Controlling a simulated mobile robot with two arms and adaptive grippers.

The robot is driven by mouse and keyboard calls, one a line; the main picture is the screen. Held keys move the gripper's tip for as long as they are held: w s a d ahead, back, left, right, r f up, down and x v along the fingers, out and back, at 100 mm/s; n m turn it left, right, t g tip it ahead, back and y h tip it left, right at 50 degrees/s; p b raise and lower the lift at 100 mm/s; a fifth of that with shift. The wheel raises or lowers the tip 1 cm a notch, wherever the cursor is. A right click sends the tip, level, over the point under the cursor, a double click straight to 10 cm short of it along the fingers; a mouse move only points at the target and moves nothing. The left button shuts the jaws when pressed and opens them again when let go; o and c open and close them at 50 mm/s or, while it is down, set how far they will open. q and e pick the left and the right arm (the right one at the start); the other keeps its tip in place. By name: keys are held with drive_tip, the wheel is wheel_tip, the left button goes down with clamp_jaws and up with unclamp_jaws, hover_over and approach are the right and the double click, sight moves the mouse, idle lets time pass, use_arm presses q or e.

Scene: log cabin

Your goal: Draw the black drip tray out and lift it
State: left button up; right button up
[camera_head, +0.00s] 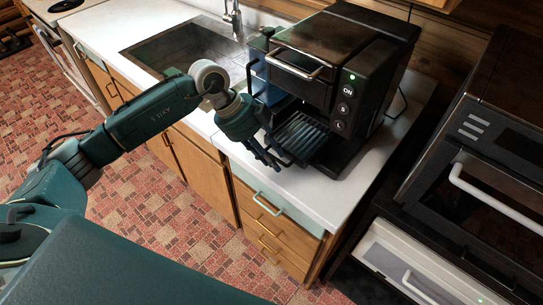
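The black coffee machine (349,61) stands on the white counter, with a green light and round buttons on its front. Its black drip tray (304,132), with a slatted top, is low at the front of the machine, under the upper housing. My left gripper (270,160) is at the tray's front left edge, fingers pointing down toward the counter. The dark fingers overlap the dark tray edge, so I cannot tell whether they touch or grip it. My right gripper is not in view.
A sink (185,50) with a faucet (233,18) lies left of the machine. A dark oven (490,150) stands to the right. Wooden drawers (270,225) are below the counter. The white counter (330,195) is bare in front of the machine.

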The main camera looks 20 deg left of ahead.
use_arm(q)
drive_tip(key=shift+a+r, duration=0.1)
drive_tip(key=shift+r, duration=0.05)
drive_tip(key=v, duration=1.1)
drive_tip(key=shift+a+r, duration=0.15)
drive_tip(key=shift+r, duration=0.15)
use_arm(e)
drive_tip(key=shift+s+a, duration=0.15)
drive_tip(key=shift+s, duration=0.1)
use_arm(q)
drive_tip(key=shift+s, duration=0.1)
